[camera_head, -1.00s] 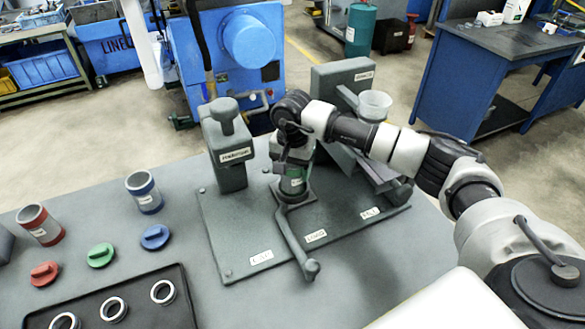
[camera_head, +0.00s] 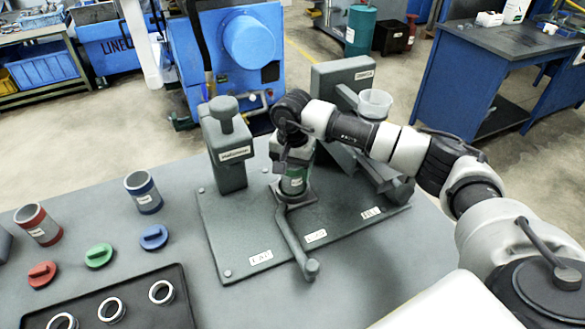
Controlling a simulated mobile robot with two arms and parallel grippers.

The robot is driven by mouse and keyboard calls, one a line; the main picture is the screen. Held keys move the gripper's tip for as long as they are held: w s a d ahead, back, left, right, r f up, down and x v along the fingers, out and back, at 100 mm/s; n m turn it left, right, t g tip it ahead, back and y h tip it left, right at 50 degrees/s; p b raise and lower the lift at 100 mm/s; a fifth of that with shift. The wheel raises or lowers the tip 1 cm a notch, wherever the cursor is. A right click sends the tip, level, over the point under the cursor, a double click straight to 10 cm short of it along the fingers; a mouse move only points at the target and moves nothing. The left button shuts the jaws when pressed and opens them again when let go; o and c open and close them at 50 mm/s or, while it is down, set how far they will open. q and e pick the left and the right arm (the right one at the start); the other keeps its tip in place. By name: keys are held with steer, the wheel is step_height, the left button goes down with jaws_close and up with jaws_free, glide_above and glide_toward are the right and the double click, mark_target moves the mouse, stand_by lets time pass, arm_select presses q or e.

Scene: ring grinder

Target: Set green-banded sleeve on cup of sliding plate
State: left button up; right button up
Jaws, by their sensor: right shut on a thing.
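The green-banded sleeve (camera_head: 293,181) stands upright at the sliding plate (camera_head: 311,194), above or on its cup; the exact seating is hidden. My right gripper (camera_head: 294,160) points down from above and is shut on the sleeve's upper part. The gripper and wrist cover much of the sleeve's top. The cup itself does not show. A grey lever (camera_head: 299,245) extends from below the sleeve toward the front. My left gripper is not in view.
The grinder base (camera_head: 228,258) carries a grey post (camera_head: 225,145) at left and a tall block with a pale bowl (camera_head: 375,104) at right. A blue-banded sleeve (camera_head: 143,192), red-banded sleeve (camera_head: 39,224), coloured caps and a ring tray (camera_head: 175,315) lie at left.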

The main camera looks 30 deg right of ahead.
steer(key=o, duration=1.1)
steer(key=shift+o, duration=0.2)
steer(key=shift+r, duration=0.15)
step_height(320, 180, up, 7)
steer(key=p, duration=0.3)
stand_by(0.6)
stand_by(0.3)
